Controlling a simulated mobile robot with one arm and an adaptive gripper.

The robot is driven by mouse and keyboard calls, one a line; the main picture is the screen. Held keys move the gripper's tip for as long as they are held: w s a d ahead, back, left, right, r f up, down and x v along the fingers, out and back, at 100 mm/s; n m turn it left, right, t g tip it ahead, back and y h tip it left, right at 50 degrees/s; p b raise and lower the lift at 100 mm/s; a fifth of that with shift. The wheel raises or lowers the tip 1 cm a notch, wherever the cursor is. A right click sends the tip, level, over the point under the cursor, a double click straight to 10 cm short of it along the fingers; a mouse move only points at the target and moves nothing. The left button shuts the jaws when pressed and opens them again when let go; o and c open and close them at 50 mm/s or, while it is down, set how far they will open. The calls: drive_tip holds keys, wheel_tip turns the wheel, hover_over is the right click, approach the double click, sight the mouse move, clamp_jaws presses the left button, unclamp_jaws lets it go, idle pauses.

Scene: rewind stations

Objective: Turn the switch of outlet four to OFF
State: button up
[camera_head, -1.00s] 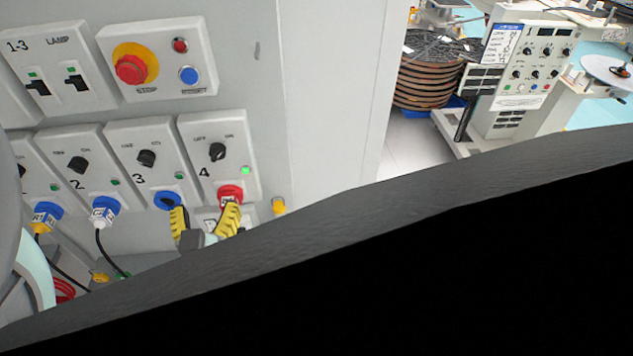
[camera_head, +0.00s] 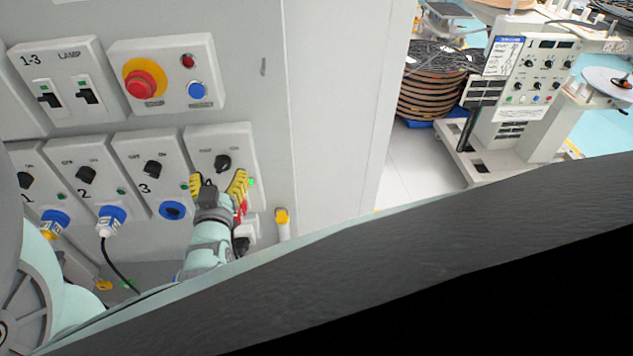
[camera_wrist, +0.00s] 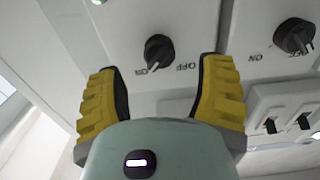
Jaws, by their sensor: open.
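The black rotary switch of outlet four (camera_head: 222,163) is on the rightmost outlet panel (camera_head: 247,143). In the wrist view the switch (camera_wrist: 158,50) appears upside down, its white mark towards ON. A green lamp (camera_head: 251,181) is lit on the panel. My gripper (camera_head: 217,180) is open and empty, its yellow fingers just below the switch in the head view. In the wrist view the switch shows ahead between the fingertips (camera_wrist: 158,65), apart from both. My gripper hides the panel's number and most of the red socket (camera_head: 243,209).
Switches of outlets three (camera_head: 152,169) and two (camera_head: 86,174) sit to the left. The red stop button (camera_head: 140,84) and a lamp switch box (camera_head: 67,64) are above. A yellow-topped peg (camera_head: 282,215) is close on the right.

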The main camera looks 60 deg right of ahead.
sight(222, 169)
drive_tip(key=shift+x, duration=2)
drive_tip(key=shift+o, duration=0.2)
drive_tip(key=shift+s, duration=0.1)
drive_tip(key=shift+f, duration=0.1)
clamp_jaws()
